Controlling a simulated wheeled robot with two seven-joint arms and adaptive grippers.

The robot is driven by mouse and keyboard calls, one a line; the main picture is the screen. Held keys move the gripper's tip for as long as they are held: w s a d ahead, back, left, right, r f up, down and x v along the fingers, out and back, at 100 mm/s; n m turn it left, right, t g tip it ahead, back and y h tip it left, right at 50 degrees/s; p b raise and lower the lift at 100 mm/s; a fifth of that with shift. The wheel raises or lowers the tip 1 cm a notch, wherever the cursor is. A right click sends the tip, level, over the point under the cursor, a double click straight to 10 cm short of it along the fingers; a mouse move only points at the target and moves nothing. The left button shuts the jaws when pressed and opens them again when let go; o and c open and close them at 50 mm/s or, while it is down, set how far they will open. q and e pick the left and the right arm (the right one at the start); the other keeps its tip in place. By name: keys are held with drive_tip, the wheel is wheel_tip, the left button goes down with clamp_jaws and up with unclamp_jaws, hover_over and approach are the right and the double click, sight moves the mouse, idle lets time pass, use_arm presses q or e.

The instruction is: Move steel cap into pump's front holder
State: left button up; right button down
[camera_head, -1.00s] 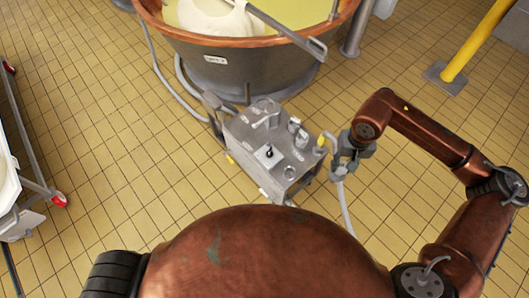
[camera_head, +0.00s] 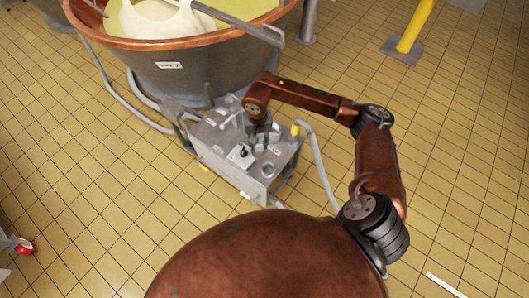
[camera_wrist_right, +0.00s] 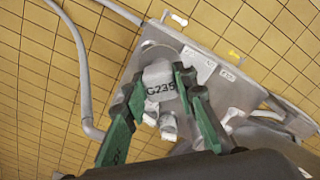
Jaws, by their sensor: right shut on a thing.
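The pump (camera_head: 212,150) is a grey steel box on a cart in front of the vat. My right gripper (camera_head: 262,134) is over its top, towards the right side. In the right wrist view, the green fingers of this gripper (camera_wrist_right: 160,85) are shut on a pale grey steel cap (camera_wrist_right: 158,78) marked "G235". A round opening or ring (camera_wrist_right: 158,49) shows partly behind the cap. I cannot tell whether the cap is lifted clear of the pump top. In the head view, a round fitting (camera_head: 268,170) lies near the pump's front edge. My left gripper is out of view.
A black knob (camera_head: 243,152) and a lever handle (camera_head: 231,115) stand on the pump top. A yellow-capped hose (camera_head: 318,165) runs down its right side. The copper-rimmed vat (camera_head: 190,75) is behind. Tiled floor is open to the left and right.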

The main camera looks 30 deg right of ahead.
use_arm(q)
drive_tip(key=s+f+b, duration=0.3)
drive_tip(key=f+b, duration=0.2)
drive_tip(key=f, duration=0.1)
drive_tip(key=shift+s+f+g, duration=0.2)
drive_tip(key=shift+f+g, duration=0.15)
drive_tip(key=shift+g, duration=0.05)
use_arm(e)
drive_tip(key=d+f+m, duration=0.1)
drive_tip(key=d+f, duration=0.1)
drive_tip(key=f, duration=0.6)
drive_tip(key=w+d+f+m, duration=0.1)
drive_tip(key=d+f+m, duration=0.1)
drive_tip(key=f, duration=0.7)
drive_tip(key=shift+w+d, duration=0.3)
drive_tip(key=shift+d, duration=0.55)
use_arm(q)
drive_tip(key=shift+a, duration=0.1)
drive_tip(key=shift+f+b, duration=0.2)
drive_tip(key=shift+b, duration=0.25)
use_arm(e)
drive_tip(key=shift+a, duration=0.1)
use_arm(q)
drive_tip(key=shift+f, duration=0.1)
use_arm(e)
drive_tip(key=shift+f, duration=0.25)
